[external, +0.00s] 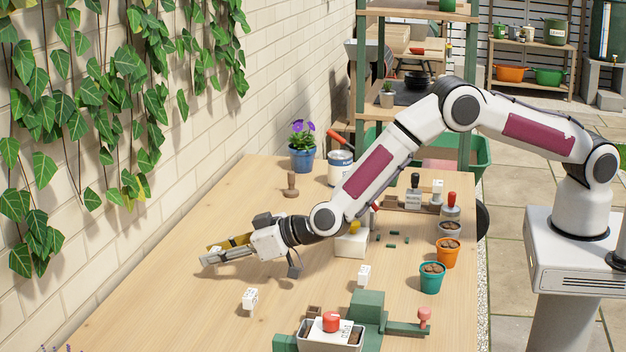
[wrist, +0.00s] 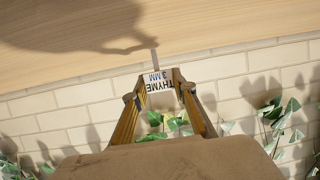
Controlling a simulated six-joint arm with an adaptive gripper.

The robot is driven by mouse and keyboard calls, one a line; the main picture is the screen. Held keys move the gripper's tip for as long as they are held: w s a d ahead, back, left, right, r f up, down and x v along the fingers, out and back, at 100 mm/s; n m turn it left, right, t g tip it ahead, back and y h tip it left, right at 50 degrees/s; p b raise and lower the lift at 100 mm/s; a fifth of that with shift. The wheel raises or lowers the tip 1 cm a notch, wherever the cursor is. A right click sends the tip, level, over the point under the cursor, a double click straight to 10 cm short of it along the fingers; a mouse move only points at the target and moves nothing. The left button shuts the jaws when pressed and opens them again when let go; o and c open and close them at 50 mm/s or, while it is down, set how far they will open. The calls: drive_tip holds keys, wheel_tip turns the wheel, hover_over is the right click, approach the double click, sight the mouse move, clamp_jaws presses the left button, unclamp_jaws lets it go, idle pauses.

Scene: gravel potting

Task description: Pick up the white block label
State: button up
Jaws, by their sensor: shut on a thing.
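My gripper (external: 214,254) reaches out over the left side of the table, its fingers pointing left toward the brick wall. In the wrist view my gripper (wrist: 160,84) is shut on a white block label (wrist: 157,83), held between the fingertips. Its face reads "THYME 3 MM", upside down or tilted in places. In the external view the fingers mostly hide this block. Another white block label (external: 250,299) stands on the table in front of my gripper, and one more (external: 364,274) stands to the right near the green fixture (external: 368,308).
A wooden stamp (external: 291,186) and a blue pot with purple flowers (external: 302,158) stand behind my gripper. Teal (external: 431,281) and orange (external: 448,254) pots line the right edge. A gravel tray (external: 330,335) is at the front. The left table area is mostly clear.

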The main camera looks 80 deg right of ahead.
sight(216, 250)
drive_tip(key=shift+r, duration=4.35)
drive_tip(key=shift+d, duration=0.1)
drive_tip(key=w+d+r+n+y, duration=0.1)
drive_tip(key=d+r, duration=0.3)
drive_tip(key=d, duration=0.3)
drive_tip(key=shift+w+r+n+y, duration=0.2)
drive_tip(key=shift+n+y, duration=0.1)
drive_tip(key=shift+y, duration=0.1)
drive_tip(key=shift+s+a+r+n+y, duration=0.2)
drive_tip(key=shift+s+n+y, duration=0.1)
drive_tip(key=shift+n+y, duration=0.35)
